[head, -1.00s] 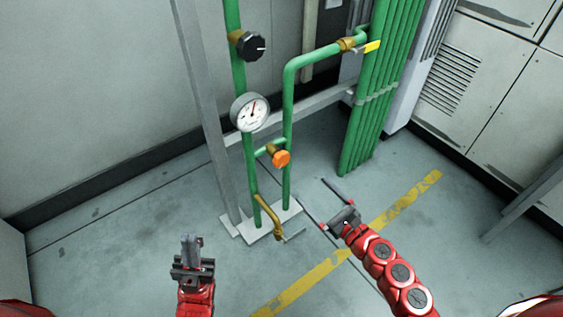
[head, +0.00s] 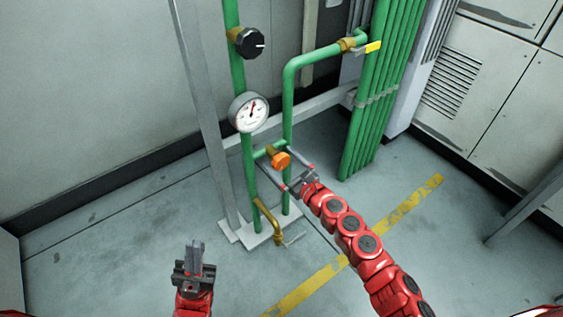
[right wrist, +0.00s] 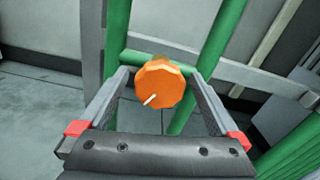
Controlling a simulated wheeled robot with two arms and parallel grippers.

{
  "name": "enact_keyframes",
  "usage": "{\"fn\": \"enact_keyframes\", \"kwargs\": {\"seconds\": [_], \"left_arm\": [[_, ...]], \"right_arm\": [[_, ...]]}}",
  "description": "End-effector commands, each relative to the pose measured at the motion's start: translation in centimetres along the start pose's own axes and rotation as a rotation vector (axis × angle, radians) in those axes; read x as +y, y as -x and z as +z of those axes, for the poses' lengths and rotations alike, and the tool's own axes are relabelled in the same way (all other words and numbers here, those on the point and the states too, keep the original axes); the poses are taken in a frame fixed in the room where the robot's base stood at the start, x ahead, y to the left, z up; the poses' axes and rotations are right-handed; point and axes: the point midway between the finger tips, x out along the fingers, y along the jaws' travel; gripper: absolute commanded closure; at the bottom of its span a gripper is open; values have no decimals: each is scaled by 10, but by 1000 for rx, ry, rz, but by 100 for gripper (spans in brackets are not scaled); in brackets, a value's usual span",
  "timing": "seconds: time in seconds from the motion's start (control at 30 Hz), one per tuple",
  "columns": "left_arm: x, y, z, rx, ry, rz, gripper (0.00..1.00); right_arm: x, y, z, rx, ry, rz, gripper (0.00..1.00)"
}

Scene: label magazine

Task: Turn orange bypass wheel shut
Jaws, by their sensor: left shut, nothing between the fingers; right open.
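The orange bypass wheel (head: 281,160) sits on a brass valve on the short green cross pipe between two upright green pipes. In the right wrist view the wheel (right wrist: 159,84) shows a white mark pointing to its lower left. My right gripper (head: 288,178) is open, with its fingers reaching toward the wheel from the front right. In the right wrist view its two fingers (right wrist: 160,92) lie to the left and right of the wheel; contact does not show. My left gripper (head: 195,248) is shut and empty, low at the left, away from the pipes.
A round gauge (head: 249,112) and a black knob (head: 250,43) are on the left upright pipe. A brass valve with a lever (head: 268,218) is near the floor. A yellow-handled valve (head: 371,47) is at the upper right, beside a bundle of green pipes (head: 372,115).

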Motion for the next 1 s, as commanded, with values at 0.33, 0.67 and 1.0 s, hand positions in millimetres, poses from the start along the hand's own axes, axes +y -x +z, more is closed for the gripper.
{"fn": "enact_keyframes", "kwargs": {"seconds": [0.33, 0.67, 1.0], "left_arm": [[0, 0, 0, 0, 0, 0, 100], [0, 0, 0, 0, 0, 0, 100], [-1, -2, 0, 0, -1, -4, 100]], "right_arm": [[0, 0, 0, 0, 0, 0, 31], [0, 0, 0, -1, 0, 1, 87], [0, 0, 1, -1, -58, 1, 87]]}}
